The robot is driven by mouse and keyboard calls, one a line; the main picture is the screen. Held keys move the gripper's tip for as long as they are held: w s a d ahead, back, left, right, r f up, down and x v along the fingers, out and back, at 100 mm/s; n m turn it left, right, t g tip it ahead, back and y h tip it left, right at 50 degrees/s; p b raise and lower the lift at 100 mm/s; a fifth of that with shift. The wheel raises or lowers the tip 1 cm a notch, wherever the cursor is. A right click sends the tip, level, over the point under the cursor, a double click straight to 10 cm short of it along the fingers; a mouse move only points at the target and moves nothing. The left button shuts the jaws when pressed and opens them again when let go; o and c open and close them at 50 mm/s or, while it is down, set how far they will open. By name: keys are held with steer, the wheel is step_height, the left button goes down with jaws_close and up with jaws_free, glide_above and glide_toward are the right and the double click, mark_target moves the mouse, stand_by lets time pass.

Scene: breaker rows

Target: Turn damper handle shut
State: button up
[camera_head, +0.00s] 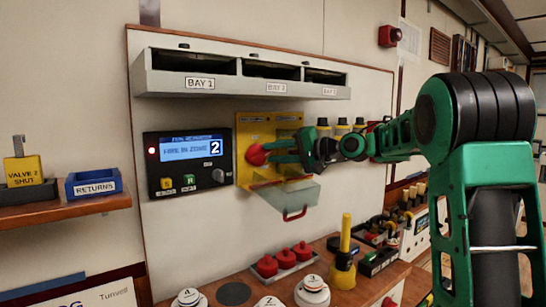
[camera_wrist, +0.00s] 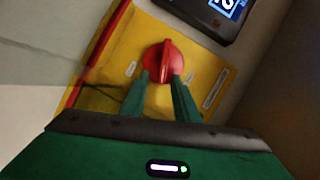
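The damper handle is a round red knob (camera_head: 256,154) with a raised grip ridge, on a yellow panel (camera_head: 250,127) on the wall board. The knob also shows in the wrist view (camera_wrist: 163,58), with its ridge nearly upright in that picture. My gripper (camera_head: 274,152) reaches in from the right in the head view. In the wrist view my gripper (camera_wrist: 162,76) has its two green fingers apart, with their tips at the knob's near edge and the lower ridge between them. I cannot tell whether they touch it. The panel's small labels are too blurred to read.
A clear cover (camera_head: 285,195) with a red handle hangs open below the panel. A dark display unit (camera_head: 188,162) reading "FIRE IN ZONE 2" is left of it. A shelf of bays (camera_head: 240,86) juts out above. Red knobs (camera_head: 285,261) and a yellow post (camera_head: 345,240) stand below.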

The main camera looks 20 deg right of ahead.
steer(key=v, duration=1)
steer(key=shift+s+d, duration=0.2)
steer(key=shift+s, duration=0.05)
